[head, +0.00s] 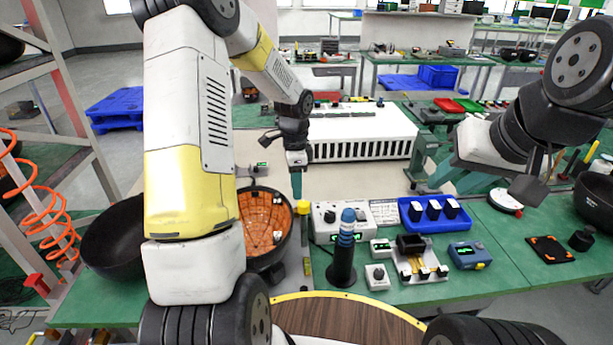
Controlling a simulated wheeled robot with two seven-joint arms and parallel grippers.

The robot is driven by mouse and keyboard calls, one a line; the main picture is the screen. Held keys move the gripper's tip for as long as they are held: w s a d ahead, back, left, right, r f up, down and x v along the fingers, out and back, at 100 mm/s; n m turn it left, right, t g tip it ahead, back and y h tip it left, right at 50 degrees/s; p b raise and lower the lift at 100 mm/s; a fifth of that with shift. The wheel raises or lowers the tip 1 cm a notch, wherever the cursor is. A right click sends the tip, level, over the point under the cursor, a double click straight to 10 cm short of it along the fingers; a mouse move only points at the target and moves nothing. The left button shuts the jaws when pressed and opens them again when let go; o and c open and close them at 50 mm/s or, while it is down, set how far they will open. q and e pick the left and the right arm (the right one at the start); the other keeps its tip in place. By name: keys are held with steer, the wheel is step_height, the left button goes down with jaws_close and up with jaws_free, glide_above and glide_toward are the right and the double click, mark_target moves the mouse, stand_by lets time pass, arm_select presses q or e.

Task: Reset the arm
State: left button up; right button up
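My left arm, white and yellow, rises on the left of the head view and bends down over the bench. Its small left gripper (297,184) points down above the bench, just right of a dark bowl with an orange lining (266,226). The fingers are too small to tell whether they are open or shut. My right arm comes in at the right edge. Its dark end, with the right gripper (526,190), hangs over the right part of the bench near a round white and red item (505,201). Its fingers cannot be made out clearly.
The green bench (450,292) carries a white slotted rack unit (362,134), a blue tray (435,212), a dark handle with blue rings (342,255) and several small devices. A black bowl (112,240) is at the left, another (595,200) at the right. A metal shelf stands far left.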

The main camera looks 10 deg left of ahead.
arm_select(q)
steer(key=s+r+n+t, duration=0.3)
steer(key=s+r+n, duration=0.45)
steer(key=r, duration=0.75)
steer(key=s+d+r+n+t+h, duration=0.1)
steer(key=s+r+n, duration=0.2)
steer(key=s, duration=0.5)
steer(key=s+d+r+n+t+h, duration=0.1)
steer(key=s+r+n+t, duration=0.1)
steer(key=s, duration=0.6)
step_height(320, 180, up, 3)
steer(key=shift+s+d+f+n, duration=0.2)
steer(key=shift+d+n, duration=0.1)
steer(key=shift+n, duration=0.15)
steer(key=shift+a, duration=0.15)
